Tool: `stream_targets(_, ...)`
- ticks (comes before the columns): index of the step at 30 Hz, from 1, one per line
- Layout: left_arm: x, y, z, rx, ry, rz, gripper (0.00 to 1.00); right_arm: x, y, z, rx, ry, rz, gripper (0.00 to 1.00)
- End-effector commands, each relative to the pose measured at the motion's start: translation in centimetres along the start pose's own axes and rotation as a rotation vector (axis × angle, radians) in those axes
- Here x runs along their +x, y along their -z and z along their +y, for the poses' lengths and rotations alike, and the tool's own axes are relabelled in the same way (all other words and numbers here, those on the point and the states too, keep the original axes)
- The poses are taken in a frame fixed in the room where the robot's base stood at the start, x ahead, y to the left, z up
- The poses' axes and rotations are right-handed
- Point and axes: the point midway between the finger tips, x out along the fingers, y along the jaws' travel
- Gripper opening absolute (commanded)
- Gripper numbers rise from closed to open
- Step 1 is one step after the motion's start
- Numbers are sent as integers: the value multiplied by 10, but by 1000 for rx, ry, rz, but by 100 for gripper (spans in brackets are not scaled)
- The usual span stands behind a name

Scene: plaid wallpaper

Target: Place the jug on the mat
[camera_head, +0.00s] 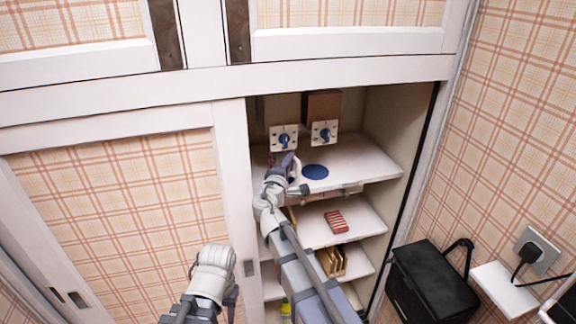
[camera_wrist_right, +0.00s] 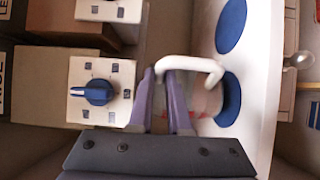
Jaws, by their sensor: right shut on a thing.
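A white jug handle (camera_wrist_right: 205,64) shows in the right wrist view, by the purple fingers of my right gripper (camera_wrist_right: 165,82). In the head view my right gripper (camera_head: 289,162) reaches into the open cabinet, over the upper shelf. A round blue mat (camera_head: 315,172) lies flat on that shelf, just right of the gripper. The right wrist view shows two blue discs, one (camera_wrist_right: 231,98) beside the jug and another (camera_wrist_right: 230,26) farther up. My left gripper is not visible.
Two white panels with blue knobs (camera_head: 284,139) (camera_head: 324,133) stand behind, with a brown box (camera_head: 322,106). Lower shelves hold a red striped item (camera_head: 336,221) and a wooden rack (camera_head: 332,261). The sliding door (camera_head: 120,210) bounds the opening at left. The upper shelf's right part is clear.

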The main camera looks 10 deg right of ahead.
Motion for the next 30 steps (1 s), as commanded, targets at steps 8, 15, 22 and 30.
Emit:
stream_targets(8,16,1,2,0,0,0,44,-3,4,-16,0,0,0,0)
stream_targets(15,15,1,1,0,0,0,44,-3,4,-15,0,0,0,0)
stream_targets(22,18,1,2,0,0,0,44,-3,4,-18,0,0,0,21)
stream_targets(30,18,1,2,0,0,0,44,-3,4,-18,0,0,0,46)
